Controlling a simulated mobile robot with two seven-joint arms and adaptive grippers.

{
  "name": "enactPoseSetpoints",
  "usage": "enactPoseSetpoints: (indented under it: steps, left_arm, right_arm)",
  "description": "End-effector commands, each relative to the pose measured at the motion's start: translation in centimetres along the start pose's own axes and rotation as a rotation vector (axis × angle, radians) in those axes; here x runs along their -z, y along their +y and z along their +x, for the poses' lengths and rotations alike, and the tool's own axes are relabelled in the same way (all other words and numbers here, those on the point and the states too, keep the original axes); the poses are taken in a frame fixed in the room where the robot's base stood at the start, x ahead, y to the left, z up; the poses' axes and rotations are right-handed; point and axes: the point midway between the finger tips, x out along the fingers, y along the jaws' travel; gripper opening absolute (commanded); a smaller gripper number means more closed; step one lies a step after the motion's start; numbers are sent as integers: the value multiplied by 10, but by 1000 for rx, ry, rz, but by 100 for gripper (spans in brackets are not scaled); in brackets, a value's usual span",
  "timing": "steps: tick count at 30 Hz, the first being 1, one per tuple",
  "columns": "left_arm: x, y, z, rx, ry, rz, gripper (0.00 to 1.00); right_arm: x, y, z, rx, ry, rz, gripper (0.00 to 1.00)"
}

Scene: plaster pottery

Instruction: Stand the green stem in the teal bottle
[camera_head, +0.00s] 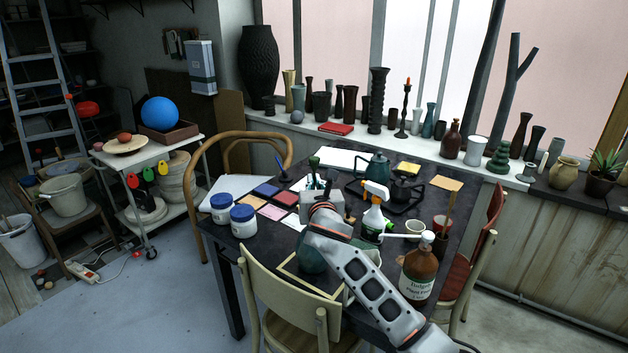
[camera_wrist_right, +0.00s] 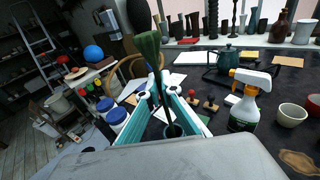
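The green stem (camera_head: 314,161) stands upright just beyond my right gripper (camera_head: 318,188) in the head view. In the right wrist view the stem (camera_wrist_right: 150,48) has a bushy dark green top and a thin stalk. The stalk runs down between the fingers of my right gripper (camera_wrist_right: 161,92) towards a dark cup (camera_wrist_right: 173,131). The fingers look apart, with a gap around the stalk; I cannot tell if either touches it. My left gripper is not in view.
On the dark table are a spray bottle (camera_head: 374,217), a brown bottle (camera_head: 418,272), a teapot (camera_head: 375,167) and white blue-lidded jars (camera_head: 243,221). Stamps (camera_wrist_right: 192,98) lie near the right gripper. A wooden chair (camera_head: 290,285) stands at the near edge. Vases line the windowsill behind.

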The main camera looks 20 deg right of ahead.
Motion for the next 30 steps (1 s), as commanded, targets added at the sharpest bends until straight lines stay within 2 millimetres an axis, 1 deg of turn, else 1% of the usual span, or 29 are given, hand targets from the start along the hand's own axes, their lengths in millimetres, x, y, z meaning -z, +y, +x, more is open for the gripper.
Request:
enactPoseSetpoints:
  steps: [11,30]
  left_arm:
    - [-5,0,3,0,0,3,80]
    - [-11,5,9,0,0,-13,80]
  right_arm:
    - [15,0,2,0,0,-1,0]
    - [37,-2,4,1,0,-1,0]
